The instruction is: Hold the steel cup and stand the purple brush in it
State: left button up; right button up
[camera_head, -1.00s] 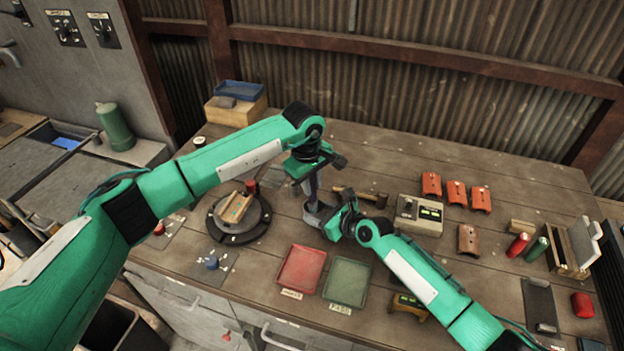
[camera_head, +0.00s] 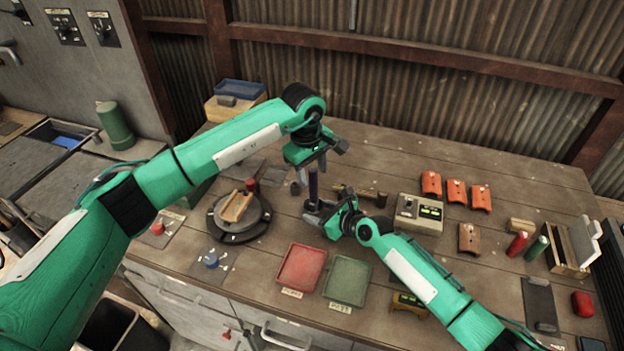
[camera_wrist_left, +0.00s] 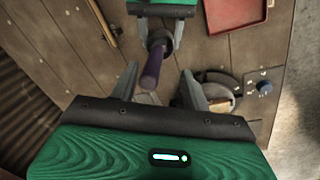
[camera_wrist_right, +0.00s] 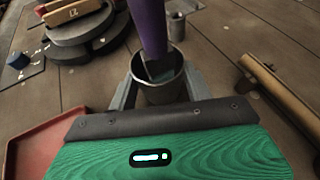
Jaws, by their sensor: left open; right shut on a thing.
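The purple brush (camera_head: 313,187) stands in the steel cup (camera_wrist_right: 160,88), purple handle up. In the right wrist view its lower end is inside the cup's mouth. My right gripper (camera_head: 320,211) is shut on the cup, one finger on each side, low over the table. My left gripper (camera_head: 309,178) is open just above. In the left wrist view the brush handle (camera_wrist_left: 151,70) rises between its spread fingers, with no visible grip on it, and the cup (camera_wrist_left: 158,40) shows beyond. The cup's underside is hidden, so I cannot tell whether it touches the table.
A round turntable (camera_head: 240,232) with a wooden piece lies left. A red tray (camera_head: 300,268) and a green tray (camera_head: 347,281) lie in front.

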pick_arm(q)
notch_tip(320, 180, up, 8)
jog(key=t+h, duration=0.1)
jog(key=h, duration=0.1)
jog(key=shift+w+a+r, duration=0.15)
jog(key=shift+w+a, duration=0.1)
jog(key=shift+a, duration=0.2)
pick_arm(e)
jog(key=o, duration=1.1)
jog(key=shift+s+d, duration=0.1)
